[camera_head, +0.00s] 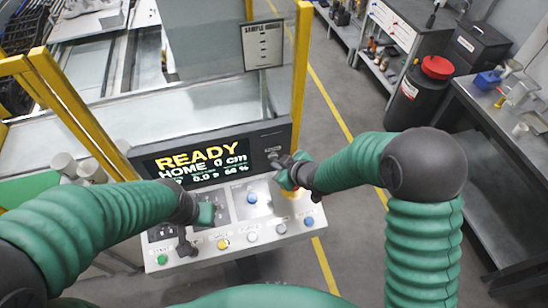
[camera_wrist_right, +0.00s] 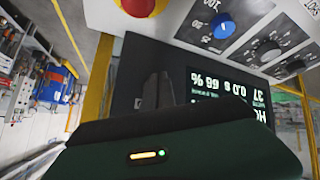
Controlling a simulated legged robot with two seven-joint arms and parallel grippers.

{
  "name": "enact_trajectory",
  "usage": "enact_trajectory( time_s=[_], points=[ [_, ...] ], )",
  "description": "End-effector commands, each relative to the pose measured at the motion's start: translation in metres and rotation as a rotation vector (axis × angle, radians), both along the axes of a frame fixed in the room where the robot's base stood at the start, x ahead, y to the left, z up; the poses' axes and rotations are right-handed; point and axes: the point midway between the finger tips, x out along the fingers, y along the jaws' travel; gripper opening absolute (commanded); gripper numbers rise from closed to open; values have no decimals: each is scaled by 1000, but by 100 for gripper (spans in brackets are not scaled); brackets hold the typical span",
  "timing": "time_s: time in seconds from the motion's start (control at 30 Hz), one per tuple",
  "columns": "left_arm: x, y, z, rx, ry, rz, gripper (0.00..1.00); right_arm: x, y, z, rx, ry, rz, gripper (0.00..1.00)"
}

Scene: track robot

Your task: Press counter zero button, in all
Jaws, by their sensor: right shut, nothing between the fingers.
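The control console (camera_head: 215,250) stands in front of me with a display (camera_head: 203,163) reading "READY", "HOME 0 cm". No button can be read as counter zero; labels are too small. My right gripper (camera_head: 276,159) is shut and empty, at the right end of the display's black housing (camera_head: 277,135). In the right wrist view its dark fingers (camera_wrist_right: 152,90) show against that housing; contact cannot be told. Whatever lies behind the fingers is hidden. My left gripper (camera_head: 207,214) is low over the console's left part; its fingers are not clear.
The console's front row has green (camera_head: 162,260), yellow (camera_head: 223,244), white (camera_head: 252,237) and blue (camera_head: 309,221) buttons. A blue knob (camera_wrist_right: 222,25) and a red button (camera_wrist_right: 138,6) lie near my right gripper. Yellow posts (camera_head: 299,75) flank the display.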

Motion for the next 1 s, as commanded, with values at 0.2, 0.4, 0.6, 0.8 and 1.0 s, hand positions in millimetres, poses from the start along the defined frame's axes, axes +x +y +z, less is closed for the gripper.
enact_trajectory(
  time_s=[0.2, 0.4, 0.6, 0.8, 1.0],
  points=[
    [0, 0, 0, 0, 0, 0, 0, 3, 1, 0, 0, 0, 0, 0],
    [0, 0, 1, 0, 0, 0, 0, 5, 2, 0, 0, 0, 0, 0],
    [0, 0, 1, 0, 0, 0, 0, 7, 2, 0, 0, 0, 0, 0],
    [0, 0, 1, 0, 0, 0, 0, 9, 3, 0, 0, 0, 0, 0],
    [0, 0, 0, 0, 0, 0, 0, 8, 2, 0, 0, -1, 0, 0]
  ],
)
